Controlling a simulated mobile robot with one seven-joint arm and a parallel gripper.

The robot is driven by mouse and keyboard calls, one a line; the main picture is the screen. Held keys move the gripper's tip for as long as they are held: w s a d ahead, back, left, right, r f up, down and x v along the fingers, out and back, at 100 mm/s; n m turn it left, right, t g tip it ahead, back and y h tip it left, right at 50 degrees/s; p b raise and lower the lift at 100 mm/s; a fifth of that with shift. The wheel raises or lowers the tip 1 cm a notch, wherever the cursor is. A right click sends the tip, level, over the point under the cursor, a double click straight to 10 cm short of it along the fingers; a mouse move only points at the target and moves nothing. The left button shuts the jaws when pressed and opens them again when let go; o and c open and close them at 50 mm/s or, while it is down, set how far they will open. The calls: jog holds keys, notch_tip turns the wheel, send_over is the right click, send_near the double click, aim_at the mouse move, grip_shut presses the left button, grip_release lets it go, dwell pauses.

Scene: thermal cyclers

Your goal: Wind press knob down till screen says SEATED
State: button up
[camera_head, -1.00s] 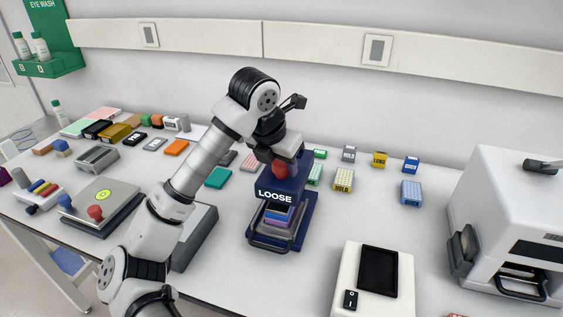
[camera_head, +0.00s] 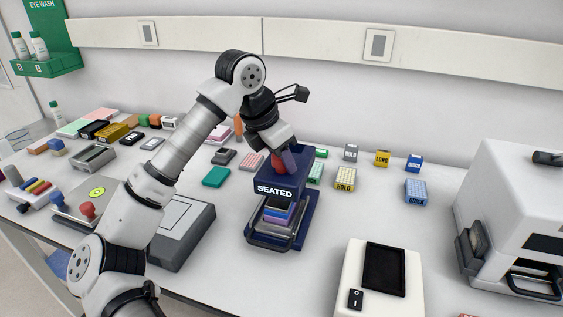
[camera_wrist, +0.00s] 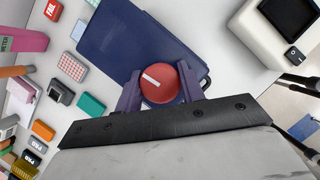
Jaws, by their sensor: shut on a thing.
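The dark blue press (camera_head: 277,187) stands mid-bench, and its front screen reads SEATED (camera_head: 275,190). A stack of coloured plates (camera_head: 281,212) sits inside the press below its head. The red knob (camera_wrist: 163,83) with a white mark is on top of the press head in the wrist view. My gripper (camera_wrist: 160,88) is shut on the knob, one finger at each side. In the head view the gripper comes down from above, and the red knob (camera_head: 277,161) is partly hidden by it.
A white device with a dark screen (camera_head: 384,267) stands at the front right. A large white machine (camera_head: 515,210) is at the far right.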

jog(key=shift+m, duration=0.6)
jog(key=o, duration=1)
jog(key=shift+c, duration=0.2)
jog(key=b+v, duration=0.2)
jog(key=v, duration=1.1)
jog(key=shift+a+r, duration=0.35)
jog(key=shift+w, duration=0.1)
